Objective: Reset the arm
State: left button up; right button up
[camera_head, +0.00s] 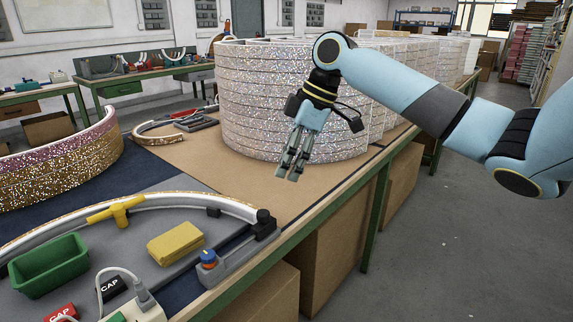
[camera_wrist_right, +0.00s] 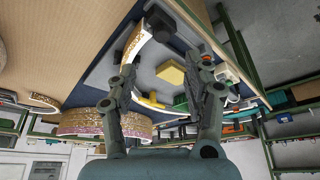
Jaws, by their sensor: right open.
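My right arm (camera_head: 400,95) comes in from the right edge of the head view, with its pale blue links bent over the workbench. Its gripper (camera_head: 288,170) points down above the brown bench top, in front of the tall stack of glittery white arcs (camera_head: 270,90). In the right wrist view the two dark fingers (camera_wrist_right: 167,68) stand wide apart with nothing between them. The gripper is open and empty. My left gripper shows in neither view.
The brown bench top (camera_head: 225,165) is clear below the gripper. A grey board (camera_head: 150,225) at front left bears a glittery arc strip, a yellow block (camera_head: 175,243) and a green bin (camera_head: 48,265). Pink and gold arcs (camera_head: 60,170) stand at left. Grey floor (camera_head: 440,250) is open at right.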

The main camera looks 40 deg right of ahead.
dwell(0.3)
jog(key=s+a+f+m+g, duration=0.15)
jog(key=s+f, duration=0.35)
jog(key=f, duration=0.6)
jog(key=s+a+f+m+g, duration=0.1)
jog(key=s+a+f+m, duration=0.1)
jog(key=s+f, duration=0.65)
jog(key=s+a+f+m+g, duration=0.1)
jog(key=s+a+f+m, duration=0.15)
jog(key=f, duration=1.05)
jog(key=s+a+f+m+h, duration=0.1)
jog(key=s+a+f+h, duration=0.1)
jog(key=s+f, duration=0.8)
jog(key=s+a+f+m+t+h+b, duration=0.1)
jog(key=s+a+f+m+h, duration=0.1)
jog(key=s+f, duration=0.8)
jog(key=s, duration=0.8)
jog(key=shift+a+f, duration=0.2)
jog(key=shift+f, duration=0.15)
jog(key=shift+t, duration=0.25)
